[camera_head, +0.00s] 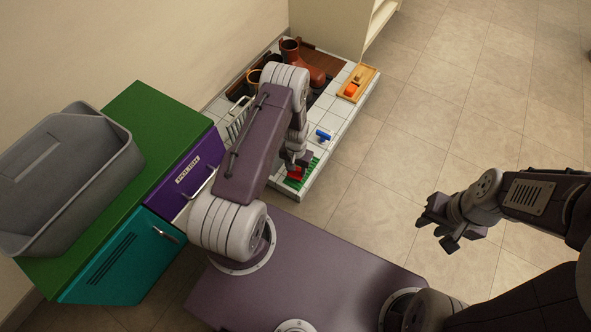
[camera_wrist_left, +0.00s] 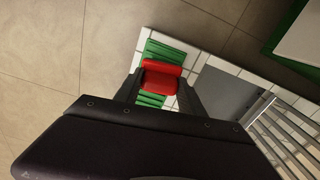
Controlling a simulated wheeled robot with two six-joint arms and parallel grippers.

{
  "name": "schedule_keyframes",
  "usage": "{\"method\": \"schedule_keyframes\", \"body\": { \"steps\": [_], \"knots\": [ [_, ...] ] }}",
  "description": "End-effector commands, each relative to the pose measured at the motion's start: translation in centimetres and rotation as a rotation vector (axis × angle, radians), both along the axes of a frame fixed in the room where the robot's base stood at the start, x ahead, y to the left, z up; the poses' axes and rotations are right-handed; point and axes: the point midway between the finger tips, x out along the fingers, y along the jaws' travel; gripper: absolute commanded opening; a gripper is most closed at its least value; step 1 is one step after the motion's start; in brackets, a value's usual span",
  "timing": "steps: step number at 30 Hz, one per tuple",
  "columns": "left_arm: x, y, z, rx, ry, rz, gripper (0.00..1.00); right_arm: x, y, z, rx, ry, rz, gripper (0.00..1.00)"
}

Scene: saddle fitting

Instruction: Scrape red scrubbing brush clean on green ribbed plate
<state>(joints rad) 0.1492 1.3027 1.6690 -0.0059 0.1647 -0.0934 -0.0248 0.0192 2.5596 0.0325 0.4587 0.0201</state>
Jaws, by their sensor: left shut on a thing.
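The red scrubbing brush (camera_wrist_left: 161,77) is between the two fingers of my left gripper (camera_wrist_left: 158,92), which is shut on it. The green ribbed plate (camera_wrist_left: 165,52) lies directly below the brush on the white tiles, and the brush covers part of it. In the head view the brush (camera_head: 295,173) and the plate (camera_head: 301,181) show at the near end of the tiled platform, partly hidden by my left gripper (camera_head: 298,168). I cannot tell whether the brush touches the plate. My right gripper (camera_head: 444,230) is empty and apart from everything, over the floor.
On the white tiled platform (camera_head: 341,124) are a blue item (camera_head: 323,135), a wooden tray (camera_head: 357,82) with an orange item, and brown boots (camera_head: 310,66). A metal rack (camera_head: 238,122) stands left of my arm. A green-topped cabinet (camera_head: 150,112) bears a grey tub (camera_head: 75,175).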

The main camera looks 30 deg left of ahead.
Motion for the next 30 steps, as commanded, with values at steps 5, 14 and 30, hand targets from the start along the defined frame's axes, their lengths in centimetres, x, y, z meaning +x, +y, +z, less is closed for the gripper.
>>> {"method": "schedule_keyframes", "body": {
  "steps": [5,14,30],
  "knots": [
    [0.0,-0.1,1.9,0.0,0.003,0.0,0.03,0.0,0.0,1.9,0.0,0.0,0.0,0.33],
    [0.2,-0.3,4.6,0.0,0.003,-0.001,0.03,0.0,0.0,4.2,0.0,0.0,0.0,0.33],
    [0.3,-0.3,5.7,0.0,0.003,-0.001,0.03,0.0,0.0,5.1,0.0,0.0,0.0,0.33]
  ]
}}
